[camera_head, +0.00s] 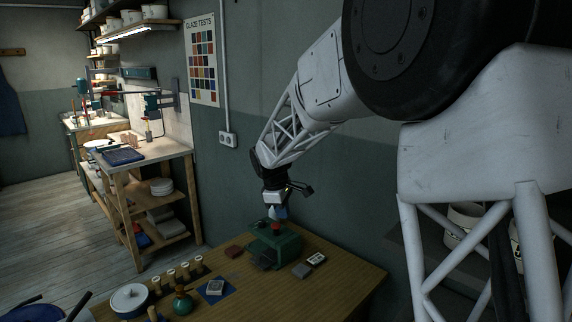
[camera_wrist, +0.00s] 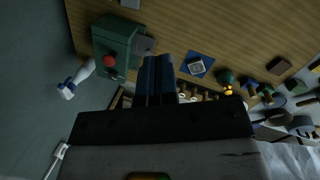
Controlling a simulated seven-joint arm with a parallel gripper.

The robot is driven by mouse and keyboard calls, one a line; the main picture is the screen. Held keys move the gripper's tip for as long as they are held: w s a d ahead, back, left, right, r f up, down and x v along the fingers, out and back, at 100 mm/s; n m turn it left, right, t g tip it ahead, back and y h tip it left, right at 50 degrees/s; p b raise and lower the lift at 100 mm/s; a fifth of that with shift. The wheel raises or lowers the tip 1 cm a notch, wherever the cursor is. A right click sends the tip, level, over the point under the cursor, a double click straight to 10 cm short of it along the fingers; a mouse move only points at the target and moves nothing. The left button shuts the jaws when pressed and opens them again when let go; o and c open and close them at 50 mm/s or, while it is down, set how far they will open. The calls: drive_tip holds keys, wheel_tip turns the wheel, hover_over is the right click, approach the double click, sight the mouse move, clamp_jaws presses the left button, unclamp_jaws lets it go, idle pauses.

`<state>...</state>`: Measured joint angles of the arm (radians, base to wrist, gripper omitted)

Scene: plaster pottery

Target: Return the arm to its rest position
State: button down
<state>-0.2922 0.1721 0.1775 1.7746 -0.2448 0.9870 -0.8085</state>
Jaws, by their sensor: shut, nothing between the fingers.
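My gripper (camera_head: 279,212) is at the end of my white arm, above the table by the wall. In the head view its tip is small and lies just over the green box (camera_head: 262,252) with a red knob (camera_head: 277,227). In the wrist view the two dark blue fingers (camera_wrist: 157,76) are together with nothing between them. The green box (camera_wrist: 118,38) and its red knob (camera_wrist: 109,61) lie to the left of the fingers there. I cannot tell the exact height of the fingertips over the table.
The wooden table (camera_head: 333,272) bears a blue mat (camera_head: 229,291) with a grey block, a white lidded pot (camera_head: 130,299), a green round item (camera_head: 182,303), several small upright pieces and a dark red block (camera_head: 233,251). The wall stands close behind. A workbench (camera_head: 150,147) is at the left.

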drive_tip(key=s+d+r+m, duration=0.2)
drive_tip(key=s+d+r, duration=0.15)
drive_tip(key=s, duration=0.35)
drive_tip(key=s+d+r+m+y, duration=0.1)
drive_tip(key=s+d+r+m, duration=0.15)
drive_tip(key=s+d, duration=0.4)
drive_tip(key=s+d+r+m, duration=0.2)
drive_tip(key=s+d+m, duration=0.1)
drive_tip(key=s, duration=0.6)
drive_tip(key=s+d+f+m, duration=0.2)
drive_tip(key=s+d+m, duration=0.1)
drive_tip(key=s, duration=0.9)
drive_tip(key=s+d+f+m+t+y, duration=0.1)
drive_tip(key=s+d+f+m, duration=0.1)
drive_tip(key=s, duration=1)
drive_tip(key=shift+d+m, duration=0.8)
drive_tip(key=shift+m, duration=0.15)
